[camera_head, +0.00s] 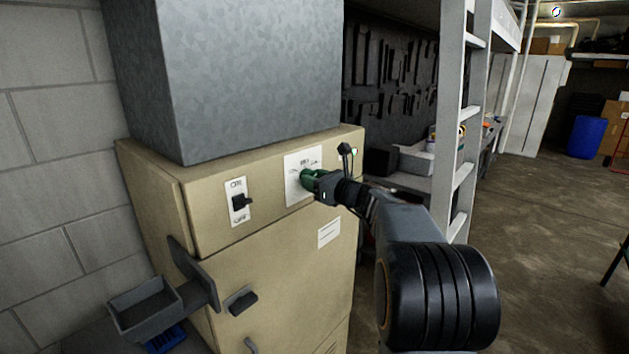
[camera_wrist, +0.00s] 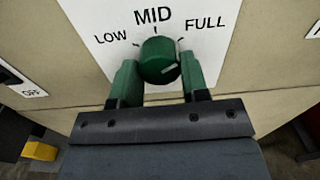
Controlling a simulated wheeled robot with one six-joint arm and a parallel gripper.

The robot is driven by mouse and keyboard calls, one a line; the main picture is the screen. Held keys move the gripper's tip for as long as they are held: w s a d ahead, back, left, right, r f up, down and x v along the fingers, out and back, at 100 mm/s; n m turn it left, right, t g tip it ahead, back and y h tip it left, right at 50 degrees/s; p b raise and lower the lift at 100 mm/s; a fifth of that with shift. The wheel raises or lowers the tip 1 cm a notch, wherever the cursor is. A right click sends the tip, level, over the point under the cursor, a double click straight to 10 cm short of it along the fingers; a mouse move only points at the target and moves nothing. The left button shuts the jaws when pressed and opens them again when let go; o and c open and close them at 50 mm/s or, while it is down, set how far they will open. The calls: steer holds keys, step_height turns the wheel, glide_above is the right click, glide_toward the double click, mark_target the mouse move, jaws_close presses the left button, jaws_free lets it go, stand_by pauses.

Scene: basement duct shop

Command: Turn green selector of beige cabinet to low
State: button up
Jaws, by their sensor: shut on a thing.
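The beige cabinet (camera_head: 270,250) stands against the block wall in the head view. Its green selector (camera_head: 309,178) sits on a white label plate on the upper front. In the wrist view the green selector (camera_wrist: 157,58) is a round knob below the words LOW, MID and FULL. My gripper (camera_wrist: 159,70) is shut on the selector, one green finger on each side. In the head view my gripper (camera_head: 318,184) hides part of the knob and plate.
An ON/OFF switch (camera_head: 239,201) is left of the selector. A small green light (camera_head: 354,152) is at its right. A grey duct (camera_head: 250,75) stands on the cabinet. A grey tray (camera_head: 144,308) juts out at lower left. A ladder (camera_head: 463,130) stands behind my arm; floor at right is open.

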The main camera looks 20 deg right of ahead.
steer(key=c, duration=0.3)
steer(key=shift+f+b, duration=0.1)
steer(key=shift+b, duration=0.3)
steer(key=shift+d+n+y+b, duration=0.15)
steer(key=shift+n+y+b, duration=0.15)
steer(key=shift+n+b, duration=11.25)
steer(key=shift+r+n+p, duration=0.2)
steer(key=shift+n+p, duration=0.35)
steer(key=shift+n, duration=0.2)
